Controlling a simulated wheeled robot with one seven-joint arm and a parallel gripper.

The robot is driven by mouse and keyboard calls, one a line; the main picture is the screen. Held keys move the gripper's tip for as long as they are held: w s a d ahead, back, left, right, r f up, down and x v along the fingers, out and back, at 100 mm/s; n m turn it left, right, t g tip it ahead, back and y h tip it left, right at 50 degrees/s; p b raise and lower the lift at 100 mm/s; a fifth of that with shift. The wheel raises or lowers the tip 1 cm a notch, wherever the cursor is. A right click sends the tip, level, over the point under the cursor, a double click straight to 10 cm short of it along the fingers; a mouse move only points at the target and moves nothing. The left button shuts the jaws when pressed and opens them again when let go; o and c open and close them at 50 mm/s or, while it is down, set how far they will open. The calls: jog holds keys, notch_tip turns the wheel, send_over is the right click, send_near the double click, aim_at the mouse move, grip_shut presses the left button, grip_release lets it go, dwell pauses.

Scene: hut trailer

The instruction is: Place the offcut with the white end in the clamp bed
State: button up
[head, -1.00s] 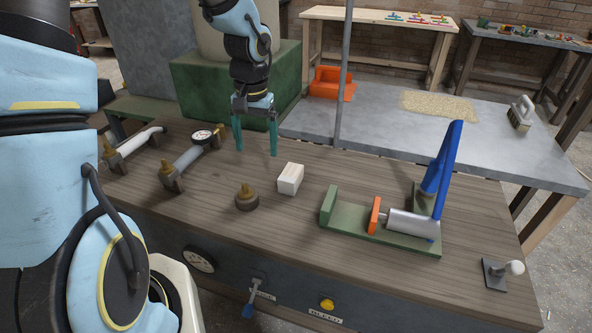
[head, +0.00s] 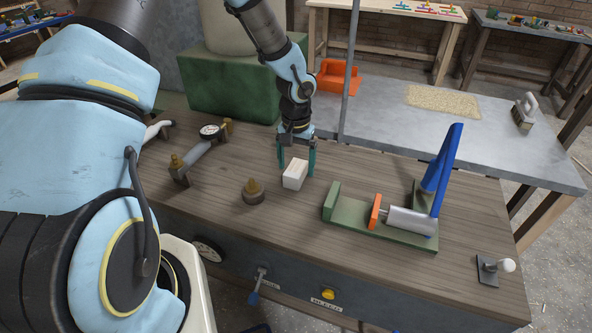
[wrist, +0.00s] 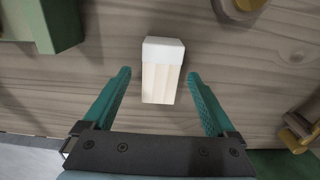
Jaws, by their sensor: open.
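The offcut (head: 294,175) is a small pale wooden block lying on the brown bench top. In the wrist view the offcut (wrist: 162,70) shows a white end pointing away from my gripper and a bare wood body. My gripper (head: 297,164) is open, pointing down just behind the block. In the wrist view my gripper's teal fingers (wrist: 160,88) are spread on either side of the block's near part, with gaps on both sides. The clamp (head: 385,215) stands to the right, with a green bed and end plate, an orange jaw, a grey cylinder and a raised blue lever.
A brass-topped round fitting (head: 254,191) stands just left of the block. Pipe fittings with a gauge (head: 209,131) lie further left. A small white-knobbed lever (head: 506,265) is at the front right. Bench surface between block and clamp is clear.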

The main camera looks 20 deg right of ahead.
jog(key=shift+f, duration=1.05)
grip_shut()
